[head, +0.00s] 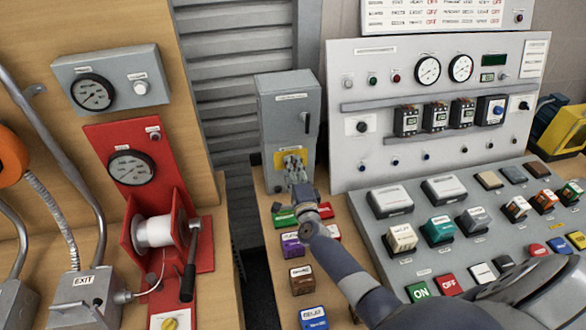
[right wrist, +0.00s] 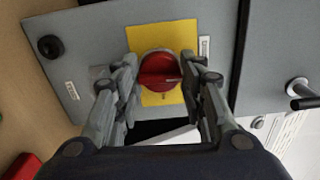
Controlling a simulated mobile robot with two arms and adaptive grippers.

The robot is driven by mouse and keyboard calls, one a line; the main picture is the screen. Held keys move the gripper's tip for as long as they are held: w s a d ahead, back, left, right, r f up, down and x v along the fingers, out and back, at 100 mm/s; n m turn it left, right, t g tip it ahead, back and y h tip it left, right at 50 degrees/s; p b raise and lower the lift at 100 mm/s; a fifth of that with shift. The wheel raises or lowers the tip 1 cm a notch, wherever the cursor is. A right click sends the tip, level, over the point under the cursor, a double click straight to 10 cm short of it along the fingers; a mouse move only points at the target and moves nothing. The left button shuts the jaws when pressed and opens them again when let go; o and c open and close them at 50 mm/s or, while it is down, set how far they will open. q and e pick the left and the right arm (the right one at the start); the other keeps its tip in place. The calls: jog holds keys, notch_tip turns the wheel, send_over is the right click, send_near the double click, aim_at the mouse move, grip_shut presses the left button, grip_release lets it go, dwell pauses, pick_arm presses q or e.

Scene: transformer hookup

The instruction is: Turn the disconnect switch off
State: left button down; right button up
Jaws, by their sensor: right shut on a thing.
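The disconnect switch is a round red rotary knob (right wrist: 158,68) on a yellow plate (right wrist: 172,32), seen in the right wrist view. It sits on the front of the grey upright box (head: 286,122) in the head view, where my gripper mostly hides the knob. My right gripper (head: 292,165) is at the box's lower front. In the right wrist view its fingers (right wrist: 160,72) stand on either side of the red knob, shut on it. The knob's grip ridge lies roughly across the picture. My left gripper is not in view.
Below the box, several coloured blocks, such as a purple one (head: 293,244) and a brown one (head: 302,279), stand on the wooden bench. A grey panel with gauges (head: 360,80) rises to the right. A red winch stand (head: 112,120) is at the left.

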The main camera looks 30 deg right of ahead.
jog(key=shift+n, duration=0.3)
dwell(0.4)
jog(key=o, duration=1.1)
jog(key=shift+c, duration=0.2)
jog(key=shift+s, duration=0.1)
jog(key=v, duration=1.1)
jog(key=shift+s, duration=0.4)
jog(key=shift+a+f, duration=0.1)
jog(key=shift+a, duration=0.05)
